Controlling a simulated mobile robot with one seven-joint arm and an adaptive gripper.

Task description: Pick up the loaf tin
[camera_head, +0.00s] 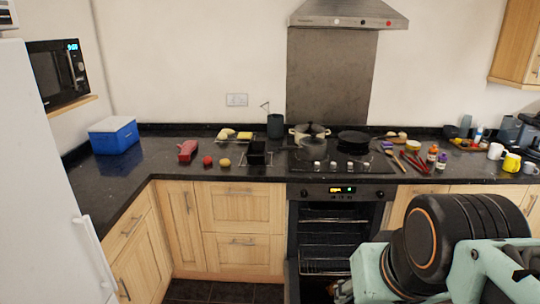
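A small dark box-shaped tin (257,155), which looks like the loaf tin, sits on the black granite counter just left of the hob. It is small in the picture and hard to make out against the dark counter. Part of my arm fills the lower right, in front of the oven and cupboards, well apart from the tin. The fingers of my gripper do not show.
A red item (187,151), a tomato (208,161) and a potato (225,163) lie left of the tin. A dark canister (275,126) stands behind it. A pot (310,133) and pan (354,138) are on the hob. The oven (330,238) stands open below.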

